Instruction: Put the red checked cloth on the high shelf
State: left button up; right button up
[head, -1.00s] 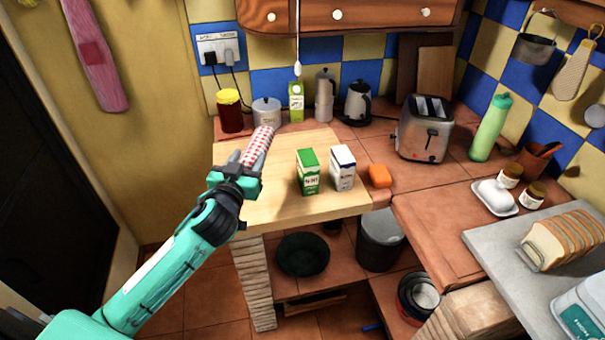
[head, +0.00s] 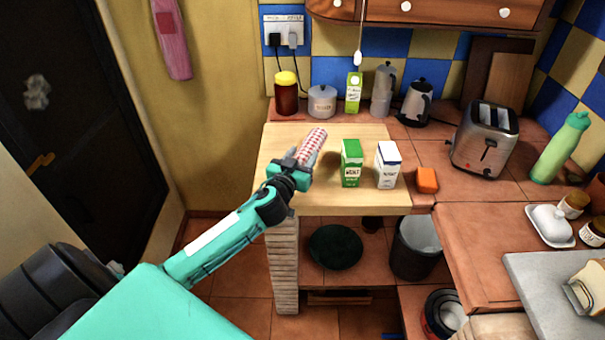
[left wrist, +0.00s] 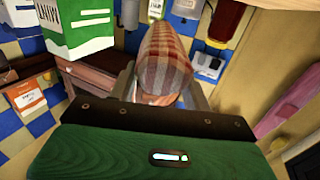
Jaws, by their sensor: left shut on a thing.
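The red checked cloth (head: 312,146) is a rolled, red-and-white bundle. My left gripper (head: 298,166) is shut on its near end and holds it tilted up over the left part of the wooden board. In the left wrist view the cloth (left wrist: 165,60) stands up between the fingers and hides part of what is behind it. I cannot tell from these views whether the cloth touches the board. My right gripper is in neither view. No high shelf can be made out for certain; a wooden cabinet (head: 450,12) hangs on the wall at the top.
A green carton (head: 351,165) and a white carton (head: 387,167) stand right of the cloth, beside an orange block (head: 427,180). A jar (head: 286,95), canister (head: 322,102), kettle (head: 415,103) and toaster (head: 484,138) stand behind. A dark door (head: 75,110) is at left.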

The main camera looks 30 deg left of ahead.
pick_arm(q)
jog(key=shift+f, duration=0.95)
notch_tip(320, 180, down, 3)
jog(key=shift+f+b, duration=0.2)
jog(key=shift+b, duration=0.15)
jog(key=shift+f, duration=0.6)
jog(key=o, duration=1)
jog(key=shift+c, duration=0.2)
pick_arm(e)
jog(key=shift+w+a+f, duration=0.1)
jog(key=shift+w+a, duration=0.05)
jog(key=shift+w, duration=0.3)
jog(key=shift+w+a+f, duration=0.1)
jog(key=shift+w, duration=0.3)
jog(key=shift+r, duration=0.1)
